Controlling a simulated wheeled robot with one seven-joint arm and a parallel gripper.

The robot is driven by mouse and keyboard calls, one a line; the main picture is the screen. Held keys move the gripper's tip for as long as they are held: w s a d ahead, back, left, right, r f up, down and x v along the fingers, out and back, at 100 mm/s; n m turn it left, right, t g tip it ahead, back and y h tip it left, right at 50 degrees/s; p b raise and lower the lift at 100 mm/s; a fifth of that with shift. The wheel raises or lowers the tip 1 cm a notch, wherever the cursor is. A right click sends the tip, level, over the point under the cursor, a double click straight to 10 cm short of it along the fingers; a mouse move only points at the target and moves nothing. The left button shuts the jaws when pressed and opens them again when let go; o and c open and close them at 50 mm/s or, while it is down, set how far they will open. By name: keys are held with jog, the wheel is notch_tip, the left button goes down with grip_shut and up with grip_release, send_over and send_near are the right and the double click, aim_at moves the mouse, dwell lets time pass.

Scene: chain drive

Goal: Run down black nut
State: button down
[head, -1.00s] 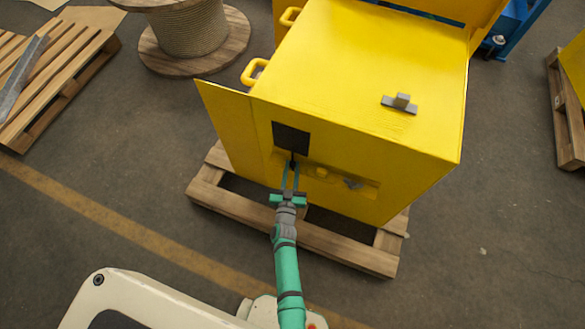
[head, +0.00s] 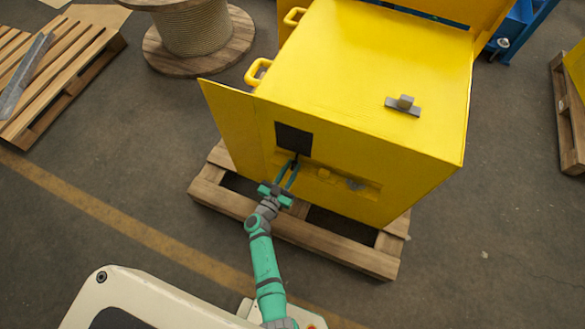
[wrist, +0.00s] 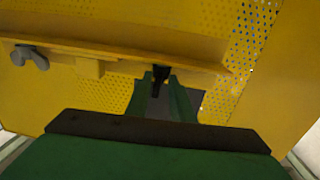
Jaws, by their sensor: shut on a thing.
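The black nut (wrist: 161,73) sits at the edge of a yellow ledge on the machine's front in the wrist view. It shows as a small dark piece (head: 295,160) just below a dark square panel in the head view. My gripper (head: 291,169) is shut on it, with its green fingers reaching up from the lower left. The fingertips (wrist: 165,85) flank the nut in the wrist view. How far the nut is threaded on is hidden.
The yellow cabinet (head: 375,85) stands on a wooden pallet (head: 330,240). A grey wing nut (wrist: 30,56) sits along the same ledge, apart from my gripper. A yellow door panel (head: 232,125) stands out at the left. A cable spool (head: 190,30) is behind left.

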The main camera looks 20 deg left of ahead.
jog(key=m+h, duration=0.2)
jog(key=h, duration=0.1)
jog(key=a+m+g+h, duration=0.1)
jog(key=shift+w+r+h, duration=0.15)
jog(key=shift+w+h, duration=0.1)
jog(key=shift+h, duration=0.05)
jog(key=shift+w+a+m+g+h, duration=0.1)
jog(key=shift+a+m+g+h, duration=0.05)
jog(key=shift+m+g+h, duration=0.85)
jog(key=shift+a+m+g+h, duration=0.15)
jog(key=shift+m+g+h, duration=0.4)
jog(key=shift+h, duration=0.75)
jog(key=shift+m+h, duration=0.3)
jog(key=shift+m, duration=0.15)
jog(key=c, duration=1.8)
grip_release()
jog(key=shift+o, duration=0.2)
jog(key=v, duration=1)
jog(key=shift+s+a, duration=0.25)
jog(key=shift+s, duration=0.05)
